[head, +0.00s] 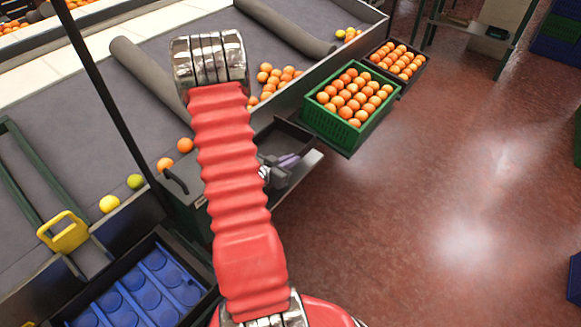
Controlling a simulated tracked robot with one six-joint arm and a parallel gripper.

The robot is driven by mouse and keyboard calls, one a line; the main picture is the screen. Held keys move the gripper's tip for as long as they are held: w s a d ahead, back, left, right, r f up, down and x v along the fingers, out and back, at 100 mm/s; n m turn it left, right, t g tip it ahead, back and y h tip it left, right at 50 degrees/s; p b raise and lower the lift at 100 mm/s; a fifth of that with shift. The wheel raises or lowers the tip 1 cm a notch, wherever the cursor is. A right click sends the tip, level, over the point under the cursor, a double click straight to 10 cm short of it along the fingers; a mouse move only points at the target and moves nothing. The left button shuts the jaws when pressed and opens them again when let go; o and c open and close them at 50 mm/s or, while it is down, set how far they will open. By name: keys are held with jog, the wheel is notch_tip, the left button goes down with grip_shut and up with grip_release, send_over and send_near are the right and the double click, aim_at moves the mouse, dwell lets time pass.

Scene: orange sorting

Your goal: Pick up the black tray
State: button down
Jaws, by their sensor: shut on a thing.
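A black tray (284,136) shows beside the sorting table, just left of the green crate; my red arm hides its left part. No fruit shows in its visible part. My gripper (288,161) is at the near side of this tray, partly behind my arm. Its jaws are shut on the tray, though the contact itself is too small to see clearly.
A green crate (357,135) full of oranges stands right of the tray, with a dark crate of oranges (421,69) behind it. Loose oranges lie on the grey table (190,60). A blue insert (150,290) is at lower left.

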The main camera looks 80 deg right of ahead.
jog(key=shift+r, duration=2.5)
jog(key=shift+w, duration=0.1)
